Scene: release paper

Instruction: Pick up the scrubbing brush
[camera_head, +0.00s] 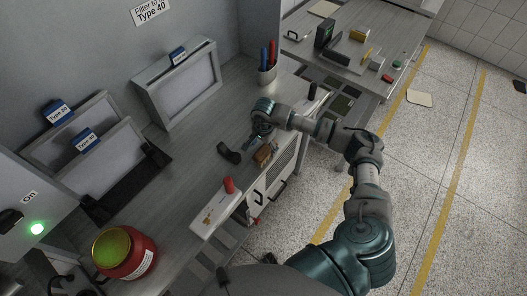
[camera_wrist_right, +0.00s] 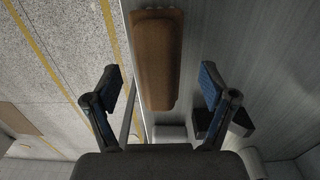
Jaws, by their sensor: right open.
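The scrubbing brush (camera_head: 263,154) has a brown wooden back and lies on the grey workbench near its front edge. In the right wrist view the brush (camera_wrist_right: 158,55) stands lengthwise in the upper middle, ahead of and between the fingers. My right gripper (camera_head: 257,138) is just behind the brush, over the bench. My left gripper is not in view.
A black object (camera_head: 228,152) lies left of the brush. A white box with a red knob (camera_head: 217,208) is nearer. A pen cup (camera_head: 267,75) stands behind the gripper. A red container (camera_head: 125,252) is at bottom left. Framed filters (camera_head: 178,84) lean at the back.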

